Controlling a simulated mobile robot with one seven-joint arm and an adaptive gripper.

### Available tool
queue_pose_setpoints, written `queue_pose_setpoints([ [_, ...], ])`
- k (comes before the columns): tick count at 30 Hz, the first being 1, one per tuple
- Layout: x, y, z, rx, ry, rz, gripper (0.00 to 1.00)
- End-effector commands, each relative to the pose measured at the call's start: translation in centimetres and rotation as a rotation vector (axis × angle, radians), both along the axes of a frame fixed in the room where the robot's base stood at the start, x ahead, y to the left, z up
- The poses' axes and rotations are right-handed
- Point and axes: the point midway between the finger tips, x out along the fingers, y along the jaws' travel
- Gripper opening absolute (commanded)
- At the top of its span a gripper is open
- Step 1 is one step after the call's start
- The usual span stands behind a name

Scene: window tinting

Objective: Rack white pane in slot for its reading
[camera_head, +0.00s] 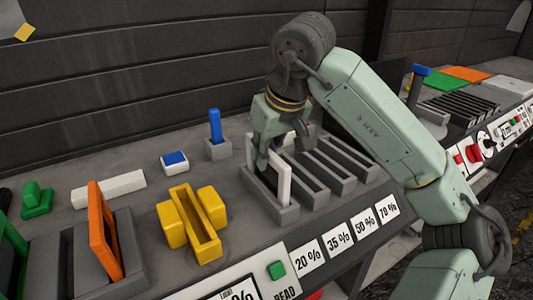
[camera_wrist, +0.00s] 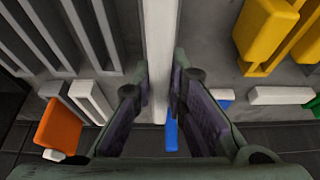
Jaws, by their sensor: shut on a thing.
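The white pane (camera_head: 284,182) stands upright at the leftmost slot of the grey rack (camera_head: 288,215), in line with the 20 % label (camera_head: 308,257). Its lower edge is hidden by the slot's front wall, so I cannot tell how deep it sits. My gripper (camera_head: 276,150) is shut on the pane's top from above. In the wrist view the pane (camera_wrist: 160,45) runs between the two fingers (camera_wrist: 160,105). The other visible rack slots, by the 35 %, 50 % and 70 % labels, look empty. The light meter display (camera_head: 240,291) is cut off, so its number is not readable.
Left of the rack are a yellow holder (camera_head: 192,224), an orange frame (camera_head: 104,232) standing in a grey stand, and a white bar (camera_head: 109,188). A blue piece (camera_head: 215,127) stands in a grey block behind. A green button (camera_head: 276,270) is in front.

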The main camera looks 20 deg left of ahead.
Motion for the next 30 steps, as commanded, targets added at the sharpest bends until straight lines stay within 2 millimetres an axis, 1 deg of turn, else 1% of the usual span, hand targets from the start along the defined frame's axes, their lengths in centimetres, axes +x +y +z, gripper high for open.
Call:
queue_pose_setpoints([
  [4, 0.0, 0.0, -0.5, 0.001, 0.000, -0.001, 0.00],
  [5, 0.0, 0.0, -0.4, 0.000, 0.000, 0.000, 0.14],
  [13, 0.0, 0.0, -0.3, 0.000, 0.000, 0.000, 0.32],
  [23, 0.0, 0.0, -0.1, 0.000, 0.000, 0.000, 0.33],
  [26, 0.0, -0.1, 0.4, 0.000, -0.002, -0.002, 0.33],
  [29, -0.4, -0.6, 1.7, -0.001, -0.003, -0.003, 0.33],
  [30, -0.6, -0.9, 2.5, -0.001, -0.005, -0.003, 0.33],
])
